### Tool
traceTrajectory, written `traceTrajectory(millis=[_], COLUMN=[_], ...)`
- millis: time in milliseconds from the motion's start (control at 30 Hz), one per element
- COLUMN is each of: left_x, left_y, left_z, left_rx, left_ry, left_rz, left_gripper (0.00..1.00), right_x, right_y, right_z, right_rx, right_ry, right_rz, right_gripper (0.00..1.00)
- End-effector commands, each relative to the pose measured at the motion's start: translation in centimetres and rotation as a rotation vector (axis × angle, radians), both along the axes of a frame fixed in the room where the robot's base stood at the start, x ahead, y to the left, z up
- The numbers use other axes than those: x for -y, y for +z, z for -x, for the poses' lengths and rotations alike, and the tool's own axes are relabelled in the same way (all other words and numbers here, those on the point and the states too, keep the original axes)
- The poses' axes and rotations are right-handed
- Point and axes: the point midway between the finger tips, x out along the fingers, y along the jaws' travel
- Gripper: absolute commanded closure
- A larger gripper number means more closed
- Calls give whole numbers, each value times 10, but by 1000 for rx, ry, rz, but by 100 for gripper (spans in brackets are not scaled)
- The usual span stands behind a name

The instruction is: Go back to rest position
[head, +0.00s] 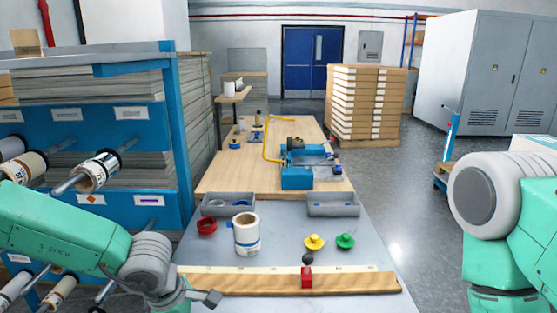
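My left arm comes in from the left, and part of my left gripper (200,298) shows at the bottom edge, beside the left end of the wooden ruler bar. The frame cuts off most of the gripper, so its fingers cannot be judged. My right arm shows at the right edge, bent beside the table; its gripper is out of frame. A white roll with a brown core (246,236) stands upright on the grey table (290,240), apart from my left gripper.
A wooden bar (340,284) with a red-and-black handle (307,271) lies along the front. A red ring (207,226), a yellow knob (314,242), a green knob (345,241) and grey trays (333,205) lie behind. A blue rack (140,120) with rolls stands left.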

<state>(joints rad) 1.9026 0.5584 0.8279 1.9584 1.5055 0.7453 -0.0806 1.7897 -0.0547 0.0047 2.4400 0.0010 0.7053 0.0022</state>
Motion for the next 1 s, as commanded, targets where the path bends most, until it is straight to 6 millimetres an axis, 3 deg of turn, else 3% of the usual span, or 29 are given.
traceTrajectory(millis=[267, 500, 600, 733, 867, 1000], left_x=[-20, -59, -77, -96, -106, -110], left_y=[-88, -170, -188, -196, -197, -195], left_z=[60, 154, 195, 235, 257, 264], left_rx=[60, 107, 104, 90, 76, 74], left_ry=[-394, -1047, -1311, -1566, -1699, -1741], left_rz=[-222, -385, -386, -351, -315, -300], left_gripper=[1, 1, 1, 1, 1, 1], right_x=[0, 0, 0, 0, 0, 0], right_y=[-18, -43, -52, -60, -63, -63], right_z=[1, 1, 1, 1, 1, 1], right_rx=[-2, -2, -2, -2, -2, -2], right_ry=[0, 0, 0, 0, 0, 0], right_rz=[0, 0, 0, 0, 0, 0], right_gripper=[65, 65, 65, 65, 65, 65])
